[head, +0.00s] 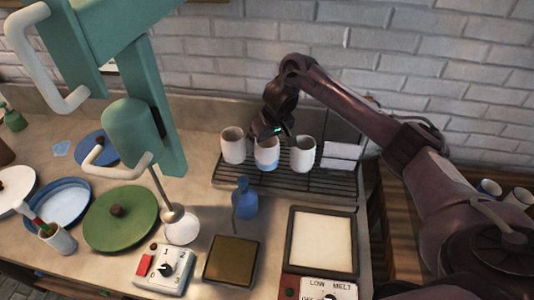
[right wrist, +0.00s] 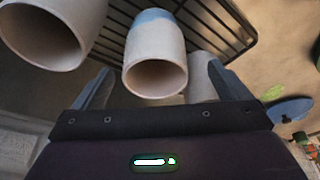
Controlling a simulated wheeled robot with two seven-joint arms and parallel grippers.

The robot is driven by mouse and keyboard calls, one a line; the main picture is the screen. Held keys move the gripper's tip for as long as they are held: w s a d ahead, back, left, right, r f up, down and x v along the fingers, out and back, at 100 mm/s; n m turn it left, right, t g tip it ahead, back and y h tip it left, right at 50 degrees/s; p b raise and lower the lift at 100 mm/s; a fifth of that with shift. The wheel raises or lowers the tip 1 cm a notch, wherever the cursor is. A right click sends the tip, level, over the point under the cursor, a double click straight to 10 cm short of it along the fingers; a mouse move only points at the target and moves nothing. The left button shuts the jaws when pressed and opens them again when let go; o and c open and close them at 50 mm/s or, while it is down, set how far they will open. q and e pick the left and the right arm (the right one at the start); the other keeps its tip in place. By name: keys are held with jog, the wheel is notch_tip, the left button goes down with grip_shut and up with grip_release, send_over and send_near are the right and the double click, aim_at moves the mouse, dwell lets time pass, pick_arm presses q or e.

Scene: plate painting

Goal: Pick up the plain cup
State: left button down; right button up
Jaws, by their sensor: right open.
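Three pale cups stand in a row on a dark wire rack (head: 285,183). The left cup (head: 232,146) and the right cup (head: 304,152) look plain. The middle cup (head: 266,148) has a blue band low on its side. My right gripper (head: 281,136) is behind the middle cup, its fingertips partly hidden. In the right wrist view, the open gripper (right wrist: 160,85) has the banded cup (right wrist: 152,50) between its finger lines, not gripped. A plain cup (right wrist: 45,30) is at the left, outside the fingers. Another cup (right wrist: 201,78) is partly hidden behind the banded one. My left gripper is not in view.
A large teal machine (head: 140,135) with white handles stands at the left. A blue bottle (head: 245,200) stands in front of the rack. A framed pale panel (head: 322,243), a green plate (head: 121,222) and a control box (head: 163,270) occupy the front. A brick wall is behind.

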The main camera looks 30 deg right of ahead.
aim_at(266, 146)
jog(key=x, duration=0.3)
jog(key=p+x, duration=0.1)
jog(key=shift+w+d+f, duration=0.2)
jog(key=shift+w+d, duration=0.1)
jog(key=shift+w, duration=0.05)
jog(key=shift+w+f, duration=0.1)
jog(key=shift+f, duration=0.15)
jog(key=c, duration=0.6)
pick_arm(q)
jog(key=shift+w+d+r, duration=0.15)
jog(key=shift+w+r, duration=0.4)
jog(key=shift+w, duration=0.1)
pick_arm(e)
jog(key=shift+r, duration=0.1)
jog(key=c, duration=0.7)
jog(key=shift+o, duration=0.2)
